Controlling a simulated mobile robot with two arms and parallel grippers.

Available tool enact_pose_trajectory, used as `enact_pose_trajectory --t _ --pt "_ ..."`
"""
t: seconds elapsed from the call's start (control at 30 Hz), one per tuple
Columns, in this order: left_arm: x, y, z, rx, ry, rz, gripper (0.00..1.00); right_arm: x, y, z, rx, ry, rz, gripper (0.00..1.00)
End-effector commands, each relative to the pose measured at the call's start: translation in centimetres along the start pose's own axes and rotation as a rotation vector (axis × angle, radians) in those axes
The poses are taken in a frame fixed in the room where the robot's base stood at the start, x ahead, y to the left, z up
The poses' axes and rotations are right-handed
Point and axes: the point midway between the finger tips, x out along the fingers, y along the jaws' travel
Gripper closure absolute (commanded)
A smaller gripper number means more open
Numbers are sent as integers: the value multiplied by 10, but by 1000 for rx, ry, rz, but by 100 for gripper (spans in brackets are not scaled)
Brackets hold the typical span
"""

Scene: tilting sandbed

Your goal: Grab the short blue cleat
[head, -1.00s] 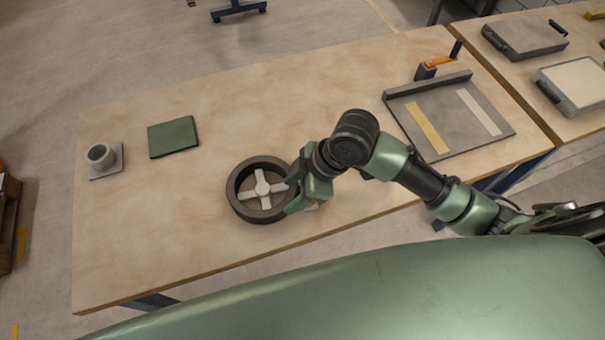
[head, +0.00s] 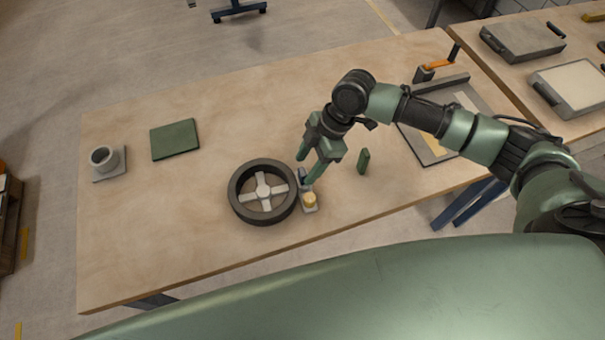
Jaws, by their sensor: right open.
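A small dark blue piece (head: 302,175), which looks like the short blue cleat, stands at the far end of a small grey holder (head: 308,208) just right of the black wheel. My right gripper (head: 306,170) is open. Its two green fingers point down around or just above the blue piece; I cannot tell whether they touch it. The fingers partly hide the piece. My left gripper is not in view.
The black wheel (head: 236,191) with a pale hub lies close left of the holder. A brass-coloured knob (head: 310,199) sits in the holder's near end. A small green block (head: 363,161) stands to the right. A green pad (head: 174,139) and grey cup (head: 103,158) are farther left.

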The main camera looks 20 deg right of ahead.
Motion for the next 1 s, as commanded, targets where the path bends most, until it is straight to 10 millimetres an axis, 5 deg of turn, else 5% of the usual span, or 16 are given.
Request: enact_pose_trajectory --t 0.4,0.6,1.0 --pt "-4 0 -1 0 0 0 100 18 0 0 -1 1 1 50" --pt "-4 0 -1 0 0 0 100 18 -1 0 -1 1 1 100" --pt "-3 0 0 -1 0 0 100 13 0 -3 -2 1 2 100"
